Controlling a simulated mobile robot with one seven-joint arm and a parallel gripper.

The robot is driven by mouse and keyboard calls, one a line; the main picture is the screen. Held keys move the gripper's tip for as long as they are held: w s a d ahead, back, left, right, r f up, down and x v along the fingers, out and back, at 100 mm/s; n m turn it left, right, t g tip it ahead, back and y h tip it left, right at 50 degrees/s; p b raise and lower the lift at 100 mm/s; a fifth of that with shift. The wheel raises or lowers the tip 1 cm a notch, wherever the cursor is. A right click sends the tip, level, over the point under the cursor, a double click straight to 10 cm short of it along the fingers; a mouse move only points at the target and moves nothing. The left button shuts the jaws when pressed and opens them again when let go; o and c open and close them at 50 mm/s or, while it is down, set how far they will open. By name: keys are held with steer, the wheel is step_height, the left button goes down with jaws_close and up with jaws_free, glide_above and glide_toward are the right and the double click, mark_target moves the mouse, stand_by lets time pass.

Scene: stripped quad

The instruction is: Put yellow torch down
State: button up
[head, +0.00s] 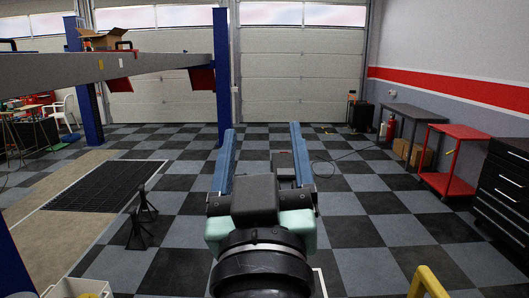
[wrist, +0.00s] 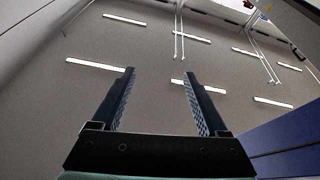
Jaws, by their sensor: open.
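My gripper (head: 263,135) points away from me over the checkered floor in the head view. Its two blue fingers are spread wide apart, with nothing between them. The wrist view also shows my gripper (wrist: 159,76) open and empty against the ceiling. I cannot make out a yellow torch in either view.
A yellow bent bar (head: 428,281) shows at the lower right edge. A red cart (head: 459,132), a grey table (head: 412,112) and a black drawer cabinet (head: 503,190) stand along the right. A blue lift post (head: 222,80) and black stands (head: 135,230) are left. The middle floor is open.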

steer(key=s+r+m+t, duration=0.1)
steer(key=s+r+t, duration=0.4)
steer(key=s+r, duration=0.4)
step_height(320, 180, up, 3)
steer(key=shift+d+m, duration=0.15)
steer(key=shift+m, duration=0.25)
steer(key=shift+f, duration=0.15)
